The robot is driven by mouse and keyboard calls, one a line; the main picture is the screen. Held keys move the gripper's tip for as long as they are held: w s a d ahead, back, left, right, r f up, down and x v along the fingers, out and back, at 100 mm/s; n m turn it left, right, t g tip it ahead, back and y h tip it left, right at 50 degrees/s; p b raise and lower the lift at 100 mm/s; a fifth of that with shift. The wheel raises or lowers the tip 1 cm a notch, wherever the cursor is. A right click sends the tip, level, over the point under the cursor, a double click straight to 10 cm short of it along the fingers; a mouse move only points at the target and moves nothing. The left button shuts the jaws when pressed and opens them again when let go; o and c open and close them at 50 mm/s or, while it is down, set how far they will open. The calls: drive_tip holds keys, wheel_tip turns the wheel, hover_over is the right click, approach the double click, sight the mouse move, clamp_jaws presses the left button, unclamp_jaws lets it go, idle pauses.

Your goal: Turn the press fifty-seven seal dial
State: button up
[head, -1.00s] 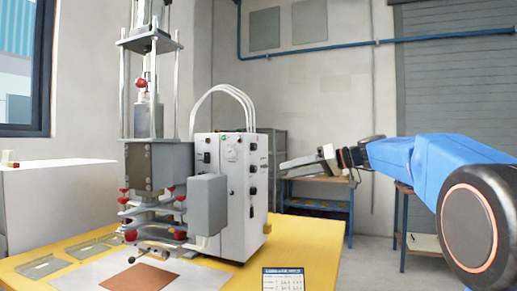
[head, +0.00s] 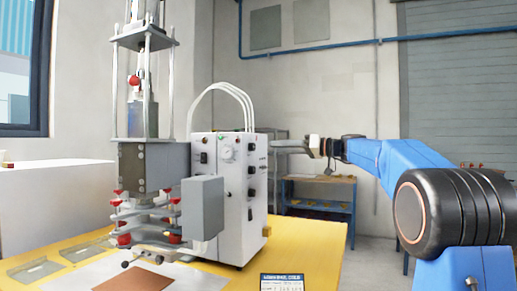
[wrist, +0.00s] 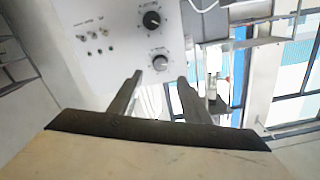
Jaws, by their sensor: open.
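The press (head: 150,170) stands on the yellow table with a white control box (head: 222,175) at its right. The box's right face carries a column of dark knobs (head: 251,192). In the wrist view the white panel (wrist: 108,65) shows a black dial (wrist: 151,19) and a grey dial (wrist: 160,62) below it, each under a small label too blurred to read. I cannot tell which is the seal dial. My gripper (head: 283,146) is open and empty, right of the box; in the wrist view its fingertips (wrist: 160,76) lie apart, around the grey dial's lower edge in the picture.
Small switches (wrist: 92,33) sit on the panel left of the dials. White hoses (head: 225,90) arch over the box. The yellow table (head: 310,245) is mostly bare at right, with a printed card (head: 282,283) at its front. A blue bench (head: 320,198) stands behind.

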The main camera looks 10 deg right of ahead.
sight(254, 147)
drive_tip(key=x, duration=0.9)
drive_tip(key=shift+a, duration=0.2)
drive_tip(key=shift+c, duration=0.6)
drive_tip(key=c, duration=0.9)
